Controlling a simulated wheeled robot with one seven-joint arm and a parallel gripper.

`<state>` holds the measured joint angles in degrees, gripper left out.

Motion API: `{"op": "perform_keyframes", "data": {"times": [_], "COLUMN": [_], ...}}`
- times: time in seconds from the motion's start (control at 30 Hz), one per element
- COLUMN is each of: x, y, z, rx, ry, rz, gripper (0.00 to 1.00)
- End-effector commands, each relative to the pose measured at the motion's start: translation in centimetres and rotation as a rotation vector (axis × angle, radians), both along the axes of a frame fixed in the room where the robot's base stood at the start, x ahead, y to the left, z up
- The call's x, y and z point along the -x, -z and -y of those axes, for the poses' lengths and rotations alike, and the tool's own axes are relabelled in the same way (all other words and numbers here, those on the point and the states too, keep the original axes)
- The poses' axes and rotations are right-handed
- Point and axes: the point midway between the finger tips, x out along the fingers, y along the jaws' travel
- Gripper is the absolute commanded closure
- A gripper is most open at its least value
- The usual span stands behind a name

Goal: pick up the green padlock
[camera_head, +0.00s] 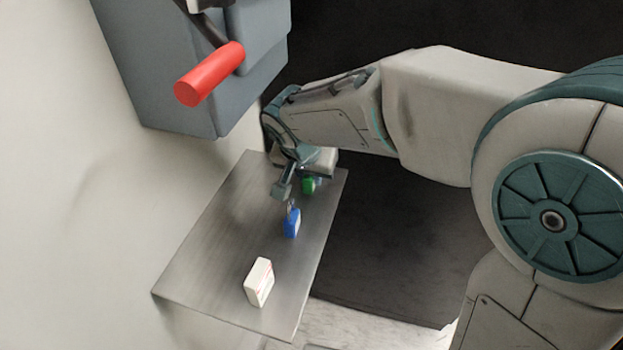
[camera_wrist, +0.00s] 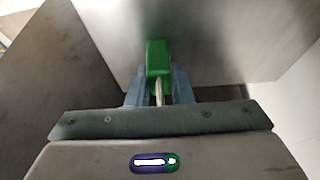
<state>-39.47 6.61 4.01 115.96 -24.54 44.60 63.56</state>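The green padlock (camera_head: 308,185) is on the far part of the metal shelf (camera_head: 215,245), partly covered by my gripper in the head view. In the wrist view the green padlock (camera_wrist: 157,58) has its body ahead and its pale shackle toward my palm. My gripper (camera_wrist: 158,75) has one finger on each side of the padlock. In the head view a gap shows between the near finger and the green body, so my gripper (camera_head: 301,187) looks open around it. Whether the far finger touches the padlock is hidden.
A blue padlock (camera_head: 292,223) stands close to my gripper on the shelf. A white box (camera_head: 259,282) stands nearer the front. A grey wall unit with a red handle (camera_head: 210,74) hangs above the shelf at the left. The shelf's left part is bare.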

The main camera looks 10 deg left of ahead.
Motion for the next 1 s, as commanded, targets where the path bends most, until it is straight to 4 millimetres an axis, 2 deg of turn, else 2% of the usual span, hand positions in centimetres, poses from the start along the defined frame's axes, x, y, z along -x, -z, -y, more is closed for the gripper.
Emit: {"op": "perform_keyframes", "data": {"times": [0.43, 0.57, 0.67, 1.0], "x": [0.0, 0.0, -0.1, -4.8], "y": [-0.6, -2.0, -3.9, -8.5], "z": [0.0, 0.0, -0.1, 5.8], "rx": [-0.001, -0.002, -0.005, -0.002], "ry": [0.001, 0.0, 0.0, 0.006], "rz": [0.002, 0.003, 0.005, 0.003], "gripper": [1.0, 1.0, 1.0, 1.0]}}
